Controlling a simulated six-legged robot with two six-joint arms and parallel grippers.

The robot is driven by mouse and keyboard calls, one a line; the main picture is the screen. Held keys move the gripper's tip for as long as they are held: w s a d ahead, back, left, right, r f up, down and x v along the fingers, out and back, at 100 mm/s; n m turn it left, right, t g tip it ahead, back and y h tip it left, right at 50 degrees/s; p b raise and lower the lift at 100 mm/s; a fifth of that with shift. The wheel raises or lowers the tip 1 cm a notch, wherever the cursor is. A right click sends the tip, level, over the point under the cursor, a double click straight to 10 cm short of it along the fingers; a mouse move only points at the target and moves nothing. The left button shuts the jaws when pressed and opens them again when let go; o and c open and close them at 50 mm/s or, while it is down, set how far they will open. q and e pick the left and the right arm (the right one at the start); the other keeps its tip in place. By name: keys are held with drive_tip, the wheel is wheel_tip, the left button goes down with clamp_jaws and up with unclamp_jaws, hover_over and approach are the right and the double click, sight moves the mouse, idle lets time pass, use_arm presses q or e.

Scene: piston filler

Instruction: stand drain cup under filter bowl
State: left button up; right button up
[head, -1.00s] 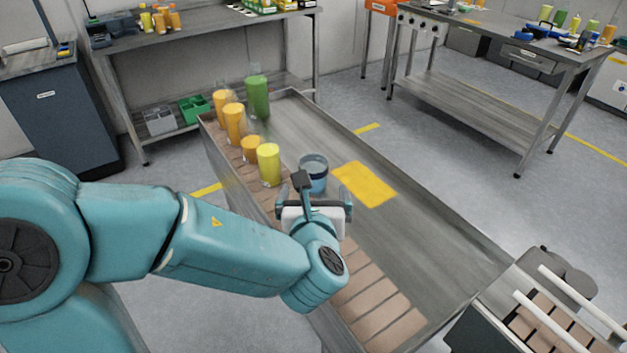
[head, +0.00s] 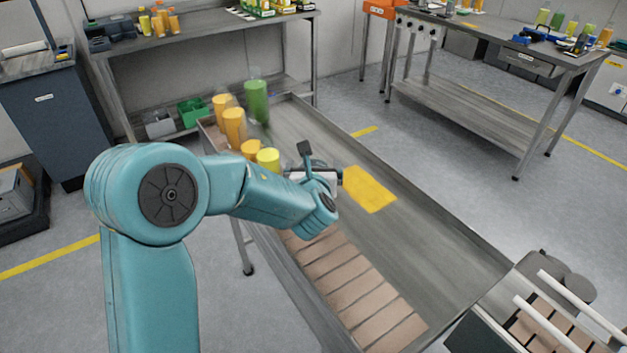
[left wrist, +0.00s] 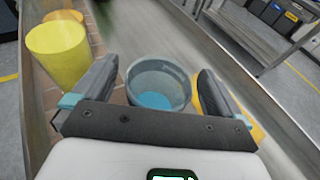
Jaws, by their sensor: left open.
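A clear cup with blue in its bottom, which I take for the drain cup (left wrist: 158,88), stands upright on the steel table. In the head view the cup (head: 318,163) is mostly hidden behind my left gripper (head: 314,174). In the left wrist view my left gripper (left wrist: 158,75) is open, with one finger on each side of the cup. I cannot tell whether either finger touches it. I cannot make out a filter bowl. My right gripper is not in view.
A yellow glass (head: 268,160), several orange ones and a green glass (head: 256,100) stand left of the cup. A yellow patch (head: 369,189) lies just right of it on the steel table (head: 430,240). The table's right part is clear. Brown tiles (head: 345,285) line its near side.

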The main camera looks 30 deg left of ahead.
use_arm(q)
drive_tip(key=shift+w, duration=0.1)
drive_tip(key=c, duration=1.1)
drive_tip(key=shift+r, duration=0.1)
drive_tip(key=shift+c, duration=0.2)
